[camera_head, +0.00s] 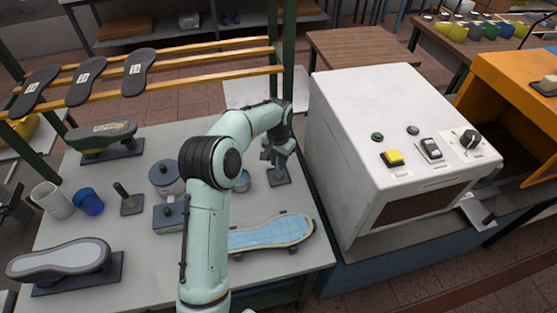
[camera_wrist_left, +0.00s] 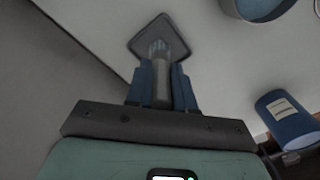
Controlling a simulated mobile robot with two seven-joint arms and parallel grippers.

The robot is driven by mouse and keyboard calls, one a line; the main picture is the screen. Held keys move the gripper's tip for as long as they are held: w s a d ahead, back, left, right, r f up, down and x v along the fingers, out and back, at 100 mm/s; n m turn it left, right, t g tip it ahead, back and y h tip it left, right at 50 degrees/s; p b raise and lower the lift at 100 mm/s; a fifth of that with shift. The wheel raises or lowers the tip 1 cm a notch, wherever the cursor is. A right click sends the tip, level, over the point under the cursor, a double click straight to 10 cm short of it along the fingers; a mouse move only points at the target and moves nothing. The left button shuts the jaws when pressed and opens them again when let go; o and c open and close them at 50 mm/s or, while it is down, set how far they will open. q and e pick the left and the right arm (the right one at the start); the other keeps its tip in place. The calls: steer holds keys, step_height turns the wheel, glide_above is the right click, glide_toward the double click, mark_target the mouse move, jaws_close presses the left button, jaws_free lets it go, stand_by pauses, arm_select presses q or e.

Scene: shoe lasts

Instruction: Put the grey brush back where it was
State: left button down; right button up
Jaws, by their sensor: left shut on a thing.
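My left gripper (camera_wrist_left: 162,85) is shut on the grey brush (camera_wrist_left: 161,75), which shows between its two blue fingers in the left wrist view. The brush's far end is over a dark square plate (camera_wrist_left: 138,42); I cannot tell whether it touches. In the head view my left gripper (camera_head: 281,158) reaches down over this dark plate (camera_head: 279,179) at the right side of the grey table (camera_head: 150,285), beside the white machine. The brush is too small to make out there. My right gripper is not in view.
A white machine (camera_head: 385,115) stands close on the right. A small blue-grey tin (camera_head: 242,181) is left of the plate. Lidded pots, cups (camera_head: 89,203) and shoe lasts (camera_head: 75,258) fill the table's left.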

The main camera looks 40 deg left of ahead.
arm_select(q)
steer(key=c, duration=1)
jaws_free()
step_height(320, 180, up, 11)
steer(key=shift+r+p, duration=0.2)
steer(key=shift+p, duration=0.4)
steer(key=shift+s+r, duration=0.1)
steer(key=shift+r, duration=0.4)
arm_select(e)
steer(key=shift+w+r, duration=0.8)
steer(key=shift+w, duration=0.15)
arm_select(q)
steer(key=shift+f, duration=0.1)
